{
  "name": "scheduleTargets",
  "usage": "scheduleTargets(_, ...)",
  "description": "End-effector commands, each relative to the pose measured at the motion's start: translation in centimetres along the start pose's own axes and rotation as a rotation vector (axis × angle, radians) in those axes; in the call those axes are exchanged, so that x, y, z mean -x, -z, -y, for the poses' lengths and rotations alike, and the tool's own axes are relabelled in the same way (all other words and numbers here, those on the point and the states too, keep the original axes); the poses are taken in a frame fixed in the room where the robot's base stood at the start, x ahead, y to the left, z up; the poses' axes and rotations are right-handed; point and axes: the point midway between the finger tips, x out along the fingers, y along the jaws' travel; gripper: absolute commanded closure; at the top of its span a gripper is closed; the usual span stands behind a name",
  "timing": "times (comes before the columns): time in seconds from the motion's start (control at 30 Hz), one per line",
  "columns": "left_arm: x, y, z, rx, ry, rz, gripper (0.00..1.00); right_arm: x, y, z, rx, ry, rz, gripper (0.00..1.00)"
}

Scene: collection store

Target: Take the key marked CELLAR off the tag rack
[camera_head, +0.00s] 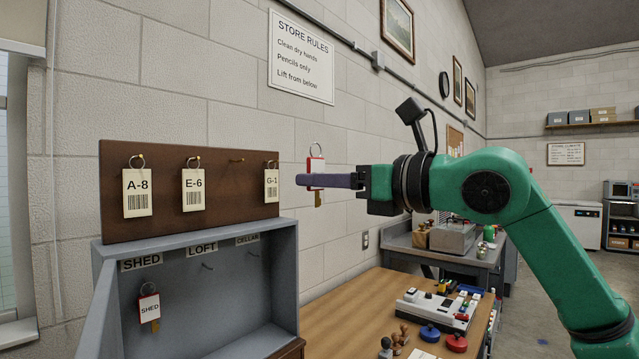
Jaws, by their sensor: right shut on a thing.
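The tag rack (215,218) is a dark wooden board at the left. Tags A-8 (137,192), E-6 (192,190) and G-1 (271,186) hang on its pegs. The peg (236,161) between E-6 and G-1 is bare. My right gripper (316,181) is shut on a key (319,199) with a red-edged white tag and a ring. It holds the key in the air, to the right of the rack and apart from it. The fingers cover most of the tag, so its marking cannot be read. My left gripper is out of view.
Below the rack, an open grey key cabinet (293,262) has labels SHED, LOFT and CELLAR. A SHED key (150,307) hangs inside; the LOFT (207,266) and CELLAR (252,254) hooks are bare. A wooden table (345,310) holds stamps and a pale device.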

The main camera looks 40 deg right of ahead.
Motion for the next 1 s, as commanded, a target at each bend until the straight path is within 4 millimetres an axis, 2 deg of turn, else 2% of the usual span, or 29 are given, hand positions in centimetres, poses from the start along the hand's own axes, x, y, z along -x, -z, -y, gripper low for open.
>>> scheduleTargets(0.27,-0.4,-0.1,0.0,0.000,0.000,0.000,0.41,0.5,0.1,0.0,0.000,0.002,0.001,1.00)
scheduleTargets(1.0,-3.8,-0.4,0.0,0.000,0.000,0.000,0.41,7.8,0.1,0.0,0.001,0.002,0.003,1.00)
